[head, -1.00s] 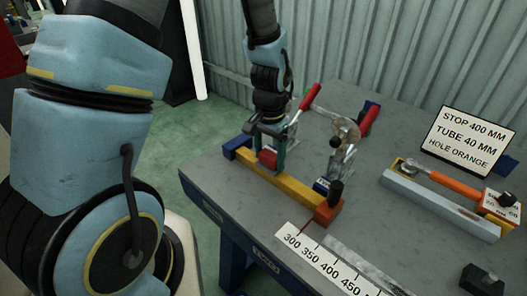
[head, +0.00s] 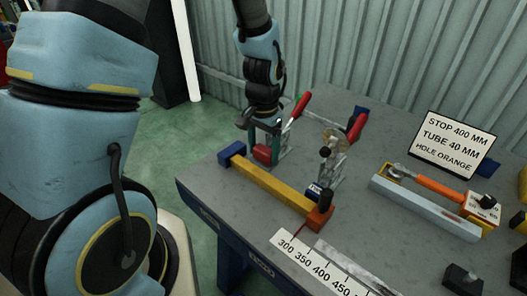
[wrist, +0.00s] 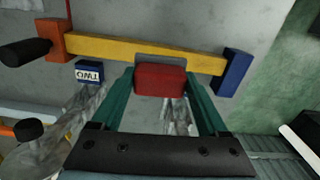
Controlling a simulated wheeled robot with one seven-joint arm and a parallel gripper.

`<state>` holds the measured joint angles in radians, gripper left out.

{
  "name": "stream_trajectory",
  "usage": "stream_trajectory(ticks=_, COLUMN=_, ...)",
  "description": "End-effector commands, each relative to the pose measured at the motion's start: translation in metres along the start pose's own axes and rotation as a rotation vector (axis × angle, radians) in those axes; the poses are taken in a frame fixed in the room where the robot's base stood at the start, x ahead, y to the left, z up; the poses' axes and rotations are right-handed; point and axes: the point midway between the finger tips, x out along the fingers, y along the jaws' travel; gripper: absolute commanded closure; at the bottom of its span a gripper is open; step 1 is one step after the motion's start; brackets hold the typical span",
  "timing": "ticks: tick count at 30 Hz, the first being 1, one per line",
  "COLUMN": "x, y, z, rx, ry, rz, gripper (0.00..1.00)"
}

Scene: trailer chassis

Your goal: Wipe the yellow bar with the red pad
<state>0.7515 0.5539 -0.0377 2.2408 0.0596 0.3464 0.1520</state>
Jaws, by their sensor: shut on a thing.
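The yellow bar (head: 275,188) lies near the table's front left edge, between a blue end block (head: 231,153) and an orange-red end block (head: 320,212). It also shows across the top of the wrist view (wrist: 110,47). My gripper (head: 264,143) is shut on the red pad (head: 263,155), just behind the left part of the bar. In the wrist view the pad (wrist: 160,80) sits between my green fingers, with a grey piece on its far side overlapping the bar's near edge in the picture. I cannot tell whether the pad touches the bar.
Toggle clamps with red handles (head: 300,105) stand behind the bar, close to my gripper. A numbered scale (head: 325,268) lies in front at right. A grey rail (head: 425,210) and a sign (head: 453,143) are further right. A corrugated wall (head: 350,55) closes the back.

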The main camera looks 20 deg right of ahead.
Motion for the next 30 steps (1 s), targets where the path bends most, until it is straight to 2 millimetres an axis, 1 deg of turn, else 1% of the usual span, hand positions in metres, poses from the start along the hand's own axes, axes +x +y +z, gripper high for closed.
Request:
stream_trajectory(ticks=1, x=-0.007, y=0.0, z=0.0, rx=0.0, ry=0.001, rz=0.0, gripper=1.0)
stream_trajectory(ticks=10, x=-0.006, y=0.0, z=0.0, rx=0.0, ry=0.0, rz=0.0, gripper=1.0)
stream_trajectory(ticks=13, x=-0.009, y=0.0, z=0.0, rx=0.0, ry=0.001, rz=0.0, gripper=1.0)
stream_trajectory(ticks=23, x=-0.036, y=0.0, z=0.0, rx=0.0, ry=0.001, rz=0.0, gripper=1.0)
stream_trajectory(ticks=30, x=-0.036, y=0.0, z=0.0, rx=0.0, ry=0.0, rz=0.0, gripper=1.0)
